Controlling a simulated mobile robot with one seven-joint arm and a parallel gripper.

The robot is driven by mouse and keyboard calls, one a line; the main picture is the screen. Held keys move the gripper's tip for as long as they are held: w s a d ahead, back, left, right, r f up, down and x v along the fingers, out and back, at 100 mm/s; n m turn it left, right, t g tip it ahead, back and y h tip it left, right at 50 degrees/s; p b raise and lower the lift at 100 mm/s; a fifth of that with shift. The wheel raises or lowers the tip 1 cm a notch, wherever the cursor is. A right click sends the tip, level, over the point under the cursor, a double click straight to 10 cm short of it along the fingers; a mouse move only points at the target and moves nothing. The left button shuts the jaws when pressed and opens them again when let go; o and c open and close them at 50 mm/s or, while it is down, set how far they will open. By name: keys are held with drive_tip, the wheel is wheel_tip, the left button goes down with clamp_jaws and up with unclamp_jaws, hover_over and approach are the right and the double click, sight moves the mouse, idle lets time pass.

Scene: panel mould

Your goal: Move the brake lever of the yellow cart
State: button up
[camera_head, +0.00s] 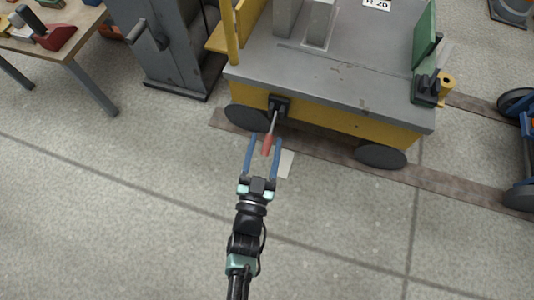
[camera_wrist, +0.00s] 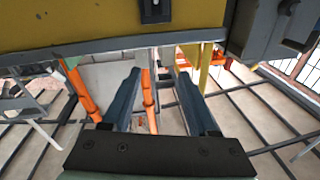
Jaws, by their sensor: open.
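The yellow cart (camera_head: 330,118) with a grey top stands at the upper middle of the head view. Its brake lever (camera_head: 267,145) has a red grip on a thin metal rod, hanging from a black bracket (camera_head: 279,106) on the cart's side. My gripper (camera_head: 265,138) is open, its two blue fingers on either side of the red grip in this view. Contact cannot be made out.
A grey cabinet (camera_head: 168,45) stands left of the cart, and a wooden table (camera_head: 55,42) with tools farther left. A blue wheeled thing (camera_head: 527,150) is at the right edge. A brown rail strip (camera_head: 450,188) runs under the cart.

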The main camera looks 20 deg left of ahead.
drive_tip(key=g+b, duration=0.1)
drive_tip(key=b, duration=0.3)
approach(266, 152)
drive_tip(key=w+b, duration=0.2)
drive_tip(key=w, duration=0.1)
drive_tip(key=w+b, duration=0.2)
drive_tip(key=w, duration=0.2)
drive_tip(key=w+a+b, duration=0.1)
drive_tip(key=w, duration=0.2)
drive_tip(key=shift+w+b, duration=0.3)
drive_tip(key=shift+b, duration=0.1)
drive_tip(key=shift+w, duration=0.65)
clamp_jaws()
